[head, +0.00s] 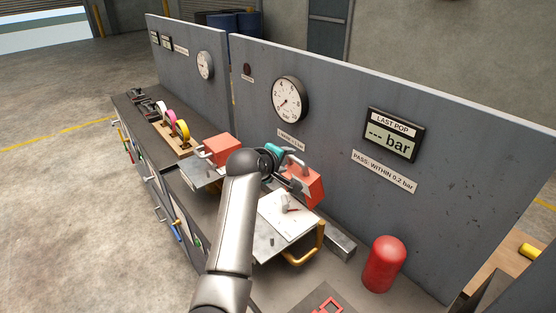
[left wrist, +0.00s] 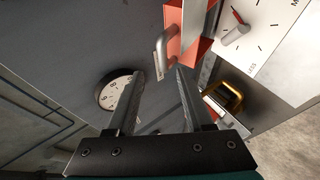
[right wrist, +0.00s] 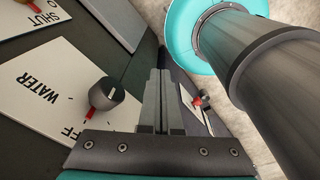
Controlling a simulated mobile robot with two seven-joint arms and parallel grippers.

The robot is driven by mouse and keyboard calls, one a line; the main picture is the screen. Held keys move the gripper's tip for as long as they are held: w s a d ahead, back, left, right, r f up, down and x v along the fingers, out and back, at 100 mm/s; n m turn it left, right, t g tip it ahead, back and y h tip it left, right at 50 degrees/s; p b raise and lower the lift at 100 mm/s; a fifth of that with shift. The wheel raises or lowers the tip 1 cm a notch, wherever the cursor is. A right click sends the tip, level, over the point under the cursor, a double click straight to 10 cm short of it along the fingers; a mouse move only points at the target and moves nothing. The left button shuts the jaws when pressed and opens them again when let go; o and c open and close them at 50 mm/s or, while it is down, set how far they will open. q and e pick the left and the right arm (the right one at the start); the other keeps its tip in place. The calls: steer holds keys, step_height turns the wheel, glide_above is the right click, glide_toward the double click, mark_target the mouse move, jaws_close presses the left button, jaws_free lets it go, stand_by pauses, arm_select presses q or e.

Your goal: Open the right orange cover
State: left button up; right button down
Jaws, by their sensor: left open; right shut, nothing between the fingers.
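The right orange cover (head: 306,187) stands tilted up at the back of a white dial plate (head: 276,222), whose grey knob with a red pointer (head: 287,205) is uncovered. In the left wrist view the cover (left wrist: 184,30) is beyond my fingertips, its grey handle (left wrist: 162,55) just past the gap between them. My left gripper (head: 293,178) is open beside the cover; I cannot tell whether it touches it. My right gripper (right wrist: 158,78) is shut and empty near a plate marked WATER (right wrist: 45,90). It is hidden in the head view.
The left orange cover (head: 222,148) stands farther along the bench. A red cylinder (head: 384,264) stands right of the dial plate, and a yellow handle (head: 303,256) is at its front. The grey panel with a gauge (head: 290,98) rises close behind.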

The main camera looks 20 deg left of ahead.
arm_select(q)
steer(key=shift+v, duration=2.45)
steer(key=s+f+m+g, duration=0.4)
steer(key=s+f+m, duration=0.6)
steer(key=s, duration=0.8)
steer(key=s+d+f+m+g+y, duration=0.1)
steer(key=s+f+m+g, duration=0.15)
steer(key=s, duration=0.65)
steer(key=s+f+m+g, duration=0.2)
steer(key=s+f+m, duration=0.1)
steer(key=s, duration=0.7)
step_height(320, 180, down, 33)
steer(key=s+g+b, duration=0.1)
steer(key=b, duration=0.9)
steer(key=s+a+f+b, duration=0.1)
steer(key=s+f+b, duration=0.3)
steer(key=s+f, duration=0.3)
steer(key=s+a+f+g+b, duration=0.1)
steer(key=s+f+b, duration=0.4)
steer(key=f, duration=1)
steer(key=s, duration=0.3)
steer(key=shift+s+a+f+m, duration=0.2)
steer(key=shift+s+f+m, duration=0.05)
steer(key=shift+s+m, duration=0.1)
